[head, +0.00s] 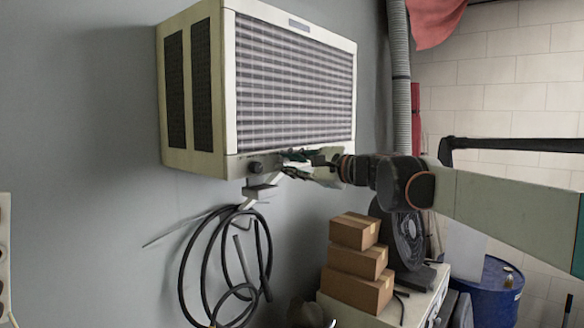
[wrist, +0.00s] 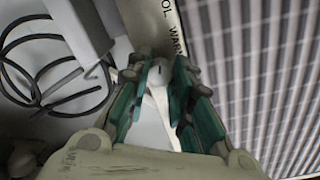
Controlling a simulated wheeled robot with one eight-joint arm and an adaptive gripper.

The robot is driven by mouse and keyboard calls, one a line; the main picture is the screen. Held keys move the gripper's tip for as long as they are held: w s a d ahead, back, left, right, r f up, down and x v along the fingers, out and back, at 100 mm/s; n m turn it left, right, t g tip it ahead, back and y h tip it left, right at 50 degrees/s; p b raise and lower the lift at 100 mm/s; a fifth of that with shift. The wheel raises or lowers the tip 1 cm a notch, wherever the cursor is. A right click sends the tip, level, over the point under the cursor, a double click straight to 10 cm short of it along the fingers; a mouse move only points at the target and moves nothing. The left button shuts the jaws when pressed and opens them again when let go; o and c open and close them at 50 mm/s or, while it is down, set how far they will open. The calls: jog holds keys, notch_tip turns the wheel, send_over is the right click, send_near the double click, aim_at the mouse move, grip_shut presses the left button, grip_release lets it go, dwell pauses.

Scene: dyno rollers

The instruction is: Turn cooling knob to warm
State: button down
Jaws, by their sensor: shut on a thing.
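The beige air cooler (head: 190,22) hangs on the grey wall, with a slatted front grille and a lower control strip. My gripper (head: 288,157) reaches in from the right at the strip's lower front. In the wrist view, my gripper's green-padded fingers (wrist: 163,72) are shut on a small grey knob (wrist: 162,67) with a dark mark, just beside a printed label (wrist: 172,28) reading in part "OL WARM". The knob's edges are mostly covered by the fingertips, and its exact setting is hard to tell. In the head view my gripper hides this knob.
A second, dark knob (head: 254,167) shows on the strip left of my gripper. A small bracket (head: 260,191) and coiled black hoses (head: 187,262) hang below. Stacked cardboard boxes (head: 357,260), a black fan (head: 407,240) and a blue barrel (head: 495,290) stand lower right.

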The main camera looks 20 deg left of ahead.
jog(key=shift+n, duration=1.8)
jog(key=c, duration=1.4)
grip_release()
jog(key=v, duration=1.2)
jog(key=shift+b, duration=0.3)
